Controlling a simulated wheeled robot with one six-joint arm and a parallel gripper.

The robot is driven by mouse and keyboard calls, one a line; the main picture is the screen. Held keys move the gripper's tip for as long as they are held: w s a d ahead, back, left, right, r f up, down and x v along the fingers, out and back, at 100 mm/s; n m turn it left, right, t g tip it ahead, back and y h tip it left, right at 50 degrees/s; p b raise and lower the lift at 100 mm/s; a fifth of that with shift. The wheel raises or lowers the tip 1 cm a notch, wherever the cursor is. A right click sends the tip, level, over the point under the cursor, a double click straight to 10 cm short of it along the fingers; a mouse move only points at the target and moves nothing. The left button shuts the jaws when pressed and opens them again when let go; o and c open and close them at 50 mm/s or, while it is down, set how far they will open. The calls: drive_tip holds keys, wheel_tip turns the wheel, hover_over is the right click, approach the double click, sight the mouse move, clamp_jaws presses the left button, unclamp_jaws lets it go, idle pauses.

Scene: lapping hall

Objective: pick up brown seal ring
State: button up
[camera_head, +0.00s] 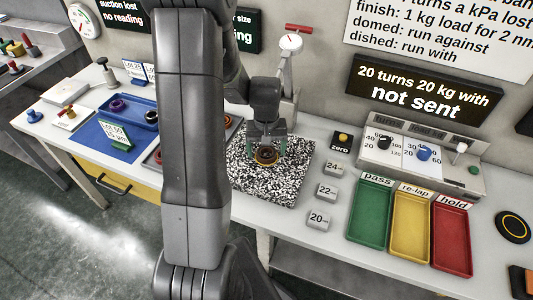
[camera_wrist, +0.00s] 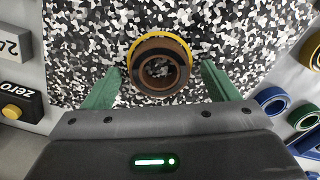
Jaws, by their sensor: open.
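The brown seal ring (camera_head: 266,162) lies on a black-and-white speckled block (camera_head: 245,185). In the wrist view the ring (camera_wrist: 160,44) is at the upper middle, with a yellow rim (camera_wrist: 133,52) showing around its outside. Speckle shows through its hole. My gripper (camera_head: 267,149) is over the block with its green fingers pointing down. In the wrist view my open gripper (camera_wrist: 161,74) has one finger on each side of the ring, with a visible gap on both sides. I cannot tell the exact fingertip height.
To the right are a zero button (camera_head: 342,138), small number blocks (camera_head: 327,192), a control box (camera_head: 435,160), and green (camera_head: 370,212), yellow (camera_head: 410,225) and red (camera_head: 452,240) trays. To the left, a blue mat (camera_head: 90,140) and ring trays (camera_head: 130,110) are partly hidden by my arm.

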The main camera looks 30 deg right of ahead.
drive_tip(key=shift+c, duration=0.4)
drive_tip(key=c, duration=1)
drive_tip(key=shift+r, duration=0.15)
